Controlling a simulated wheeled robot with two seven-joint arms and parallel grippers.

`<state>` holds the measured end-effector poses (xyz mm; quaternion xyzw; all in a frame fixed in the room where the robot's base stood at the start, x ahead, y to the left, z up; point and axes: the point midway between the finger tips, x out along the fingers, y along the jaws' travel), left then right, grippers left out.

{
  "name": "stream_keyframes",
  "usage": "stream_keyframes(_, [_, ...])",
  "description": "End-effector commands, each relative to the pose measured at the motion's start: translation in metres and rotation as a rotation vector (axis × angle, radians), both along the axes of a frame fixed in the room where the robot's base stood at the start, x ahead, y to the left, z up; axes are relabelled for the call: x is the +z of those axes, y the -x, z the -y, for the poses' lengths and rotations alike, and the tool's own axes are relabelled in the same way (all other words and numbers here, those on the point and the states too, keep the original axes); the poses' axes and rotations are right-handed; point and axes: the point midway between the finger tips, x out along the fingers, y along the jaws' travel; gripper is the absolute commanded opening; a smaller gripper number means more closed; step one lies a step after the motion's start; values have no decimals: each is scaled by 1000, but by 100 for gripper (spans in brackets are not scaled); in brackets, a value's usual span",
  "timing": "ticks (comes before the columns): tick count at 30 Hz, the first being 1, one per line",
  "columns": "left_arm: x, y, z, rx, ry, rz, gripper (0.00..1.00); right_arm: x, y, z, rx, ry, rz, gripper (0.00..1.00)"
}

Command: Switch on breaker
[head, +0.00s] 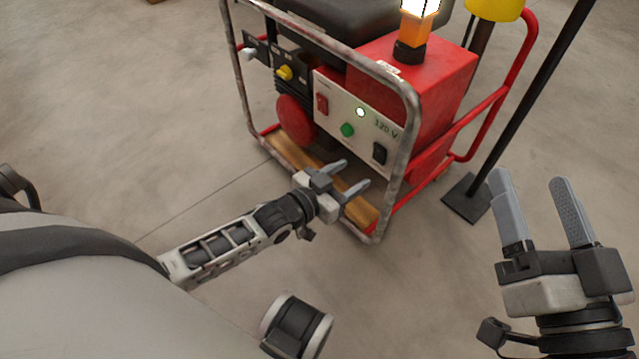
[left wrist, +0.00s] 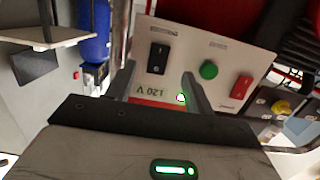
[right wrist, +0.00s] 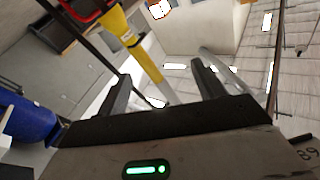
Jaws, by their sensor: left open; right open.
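The generator's pale control panel (head: 335,108) carries a red switch (head: 321,105), a round green button (head: 347,130), a small lit lamp (head: 360,112), "120 V" lettering and a black rocker switch (head: 379,153). The labels are too small to tell which is the breaker. My left gripper (head: 352,176) is open and empty, in front of and below the panel's right part. In the left wrist view, the black rocker switch (left wrist: 158,57) shows between its fingertips, apart from them; the green button (left wrist: 208,70) and red switch (left wrist: 241,86) lie to the right. My right gripper (head: 529,182) is open and empty.
A tube frame (head: 411,130) surrounds the generator, with one upright near my left gripper. A glowing orange beacon (head: 417,25) stands on the red housing. A yellow knob (head: 285,73) is at left. A black post (head: 530,90) stands at right. The floor in front is clear.

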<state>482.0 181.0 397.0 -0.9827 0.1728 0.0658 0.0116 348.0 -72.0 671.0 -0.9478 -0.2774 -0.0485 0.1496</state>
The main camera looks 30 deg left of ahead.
Motion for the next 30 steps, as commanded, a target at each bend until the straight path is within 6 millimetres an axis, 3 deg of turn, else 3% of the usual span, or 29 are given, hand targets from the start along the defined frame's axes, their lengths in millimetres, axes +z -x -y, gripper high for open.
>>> stream_keyframes(5, [10,42,-15,0,-2,-5,53,-26,15,-6,37,-70,-273,69])
stream_keyframes(12, [12,75,-27,0,-1,-2,53,-39,21,-7,38,-46,-358,69])
stream_keyframes(30, [12,82,-30,0,0,1,53,-42,20,-6,30,-24,-356,69])
